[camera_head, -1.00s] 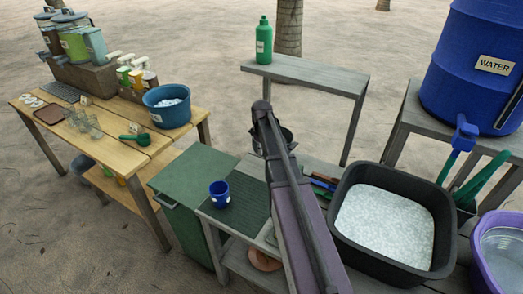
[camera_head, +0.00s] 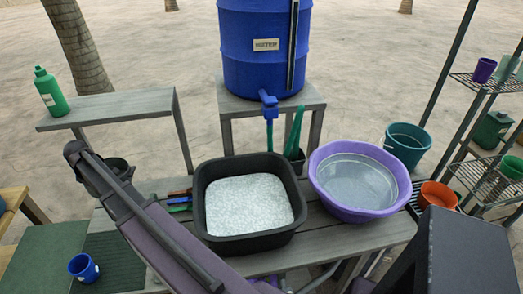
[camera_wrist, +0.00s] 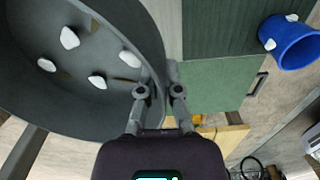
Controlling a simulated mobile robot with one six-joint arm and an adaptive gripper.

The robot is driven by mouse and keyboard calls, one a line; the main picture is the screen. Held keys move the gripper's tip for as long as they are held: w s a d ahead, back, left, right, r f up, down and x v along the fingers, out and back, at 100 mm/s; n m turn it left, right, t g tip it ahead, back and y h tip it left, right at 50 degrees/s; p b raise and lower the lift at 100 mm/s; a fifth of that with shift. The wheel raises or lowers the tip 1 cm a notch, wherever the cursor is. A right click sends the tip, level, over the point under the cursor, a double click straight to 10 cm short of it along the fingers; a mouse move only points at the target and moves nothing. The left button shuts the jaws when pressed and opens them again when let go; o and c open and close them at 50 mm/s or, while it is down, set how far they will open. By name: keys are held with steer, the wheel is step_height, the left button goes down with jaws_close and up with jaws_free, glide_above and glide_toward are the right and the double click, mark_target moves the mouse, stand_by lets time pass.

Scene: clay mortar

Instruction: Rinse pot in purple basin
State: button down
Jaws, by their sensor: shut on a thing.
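The purple basin (camera_head: 318,187) stands on the grey bench at right of centre in the head view, with clear water inside. A dark grey pot (camera_wrist: 60,110) fills the upper left of the wrist view, with several whitish bits on its inside. My gripper (camera_wrist: 159,92) is shut on the pot's rim at the pot's right side. In the head view, part of the pot (camera_head: 120,166) shows behind my arm at the left, apart from the basin. My arm hides the gripper's fingers there.
A black tub (camera_head: 204,222) of pale foamy water stands between my arm and the basin. A blue water barrel (camera_head: 262,70), green brush (camera_head: 295,133) and blue tap (camera_head: 269,104) are behind. A blue cup (camera_head: 83,268) is front left. A wire rack (camera_head: 488,90) stands right.

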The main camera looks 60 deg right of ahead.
step_height(320, 180, up, 18)
steer(key=p, duration=1.6)
steer(key=shift+p, duration=0.4)
